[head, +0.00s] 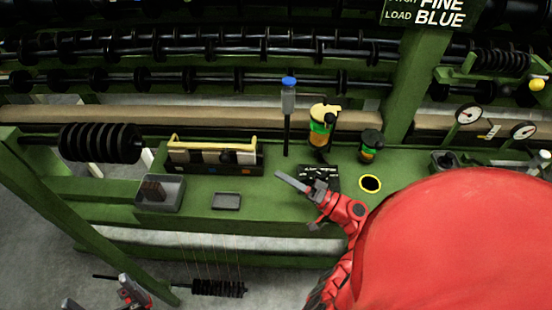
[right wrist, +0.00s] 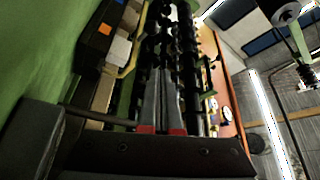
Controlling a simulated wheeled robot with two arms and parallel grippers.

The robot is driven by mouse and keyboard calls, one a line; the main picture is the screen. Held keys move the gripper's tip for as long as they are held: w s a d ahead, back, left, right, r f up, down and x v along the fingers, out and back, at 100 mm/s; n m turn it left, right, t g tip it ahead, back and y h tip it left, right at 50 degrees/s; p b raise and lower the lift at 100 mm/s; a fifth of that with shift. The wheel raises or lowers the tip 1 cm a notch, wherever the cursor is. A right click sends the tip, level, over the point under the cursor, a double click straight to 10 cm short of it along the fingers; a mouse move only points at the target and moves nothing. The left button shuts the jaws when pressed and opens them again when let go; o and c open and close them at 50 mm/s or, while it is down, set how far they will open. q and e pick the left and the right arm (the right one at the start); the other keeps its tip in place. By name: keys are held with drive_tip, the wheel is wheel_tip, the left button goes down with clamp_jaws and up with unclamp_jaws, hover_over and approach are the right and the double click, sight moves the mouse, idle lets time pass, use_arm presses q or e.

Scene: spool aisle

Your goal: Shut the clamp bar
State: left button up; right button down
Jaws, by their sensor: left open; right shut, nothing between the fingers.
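The yellow clamp bar (head: 214,145) runs along the top of a dark holder (head: 240,170) with pale blocks in it, on the green bench left of centre. I cannot tell for sure whether the bar is raised or down. It also shows in the right wrist view (right wrist: 133,52), at the upper left. My right gripper (head: 279,176) is shut and empty over the bench, to the right of the holder and apart from the bar. My left gripper (head: 98,300) is open at the bottom left edge, low and away from the bench, partly cut off.
A grey bin (head: 160,193) and a small dark tray (head: 226,201) sit in front of the holder. A blue-topped post (head: 288,95), a yellow-topped canister (head: 322,125) and a smaller dark canister (head: 371,145) stand near my right gripper. Rows of black spools (head: 180,47) run behind.

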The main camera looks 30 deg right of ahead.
drive_tip(key=w+a+r+n+g+h+p, duration=0.3)
drive_tip(key=w+a+g+h+p, duration=0.1)
drive_tip(key=w+a+g+p, duration=0.4)
wheel_tip(320, 180, up, 14)
drive_tip(key=m+g+h+p, duration=0.3)
drive_tip(key=m+h+p, duration=0.3)
drive_tip(key=m+p, duration=0.1)
drive_tip(key=b, duration=0.4)
approach(227, 153)
drive_tip(key=w+d, duration=0.2)
drive_tip(key=a+f+p, duration=0.1)
drive_tip(key=f+p, duration=0.1)
drive_tip(key=a+f+p, duration=0.1)
drive_tip(key=f, duration=0.1)
drive_tip(key=shift+w+a, duration=0.25)
drive_tip(key=shift+a, duration=0.05)
